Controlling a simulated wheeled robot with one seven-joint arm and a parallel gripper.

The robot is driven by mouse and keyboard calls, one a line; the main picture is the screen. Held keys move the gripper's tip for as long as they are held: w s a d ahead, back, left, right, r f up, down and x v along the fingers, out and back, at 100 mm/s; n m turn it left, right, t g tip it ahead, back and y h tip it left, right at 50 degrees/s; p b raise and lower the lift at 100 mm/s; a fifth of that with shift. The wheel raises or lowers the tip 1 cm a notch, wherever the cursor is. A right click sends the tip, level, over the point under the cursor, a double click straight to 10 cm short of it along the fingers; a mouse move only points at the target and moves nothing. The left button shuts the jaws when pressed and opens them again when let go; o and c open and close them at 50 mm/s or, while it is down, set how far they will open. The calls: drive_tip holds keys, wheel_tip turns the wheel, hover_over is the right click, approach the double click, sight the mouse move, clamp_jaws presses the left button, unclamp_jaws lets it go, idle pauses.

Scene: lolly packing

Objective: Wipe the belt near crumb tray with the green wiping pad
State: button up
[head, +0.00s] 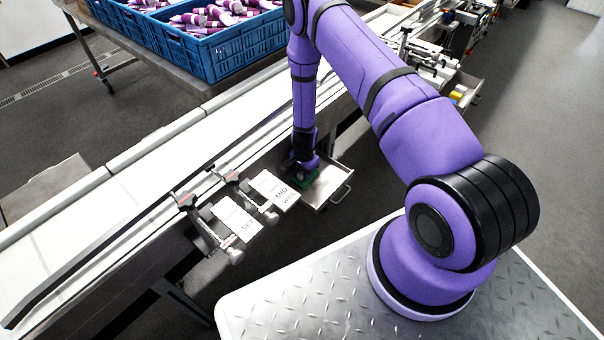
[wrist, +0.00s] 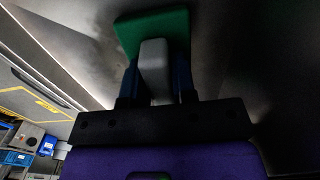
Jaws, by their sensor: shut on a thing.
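My gripper (head: 304,166) points down at the near side of the line, at the left end of a small metal tray with a handle, likely the crumb tray (head: 328,184). It is shut on the green wiping pad (head: 301,181), whose green edge shows low under the gripper. In the wrist view the green pad (wrist: 125,38) lies beyond a grey block (wrist: 154,68) clasped between two blue fingers. The pad's far face is hidden, and I cannot tell whether it touches the tray. The white belt (head: 150,158) runs diagonally, left of and behind the gripper.
Two labelled white plates (head: 234,219) and clamps with red knobs (head: 185,202) stand at the belt's near edge, left of the gripper. A guide rail (head: 95,257) runs along the belt. Blue crates (head: 215,55) of purple-and-white lollies stand behind. The belt's left stretch looks clear.

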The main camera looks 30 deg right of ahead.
drive_tip(key=shift+w, duration=0.1)
drive_tip(key=shift+w+d+f, duration=0.1)
drive_tip(key=shift+w+d, duration=0.15)
drive_tip(key=shift+d, duration=0.45)
drive_tip(key=shift+w+d+f, duration=0.1)
drive_tip(key=shift+w+d, duration=0.1)
drive_tip(key=shift+d, duration=0.5)
drive_tip(key=shift+d, duration=0.2)
drive_tip(key=shift+w+d+r, duration=0.1)
drive_tip(key=shift+w+d, duration=0.2)
drive_tip(key=shift+d, duration=0.35)
drive_tip(key=shift+w+d+r, duration=0.1)
drive_tip(key=shift+w+d, duration=0.15)
drive_tip(key=shift+d, duration=0.4)
drive_tip(key=shift+s+d+r, duration=0.1)
drive_tip(key=shift+s, duration=0.25)
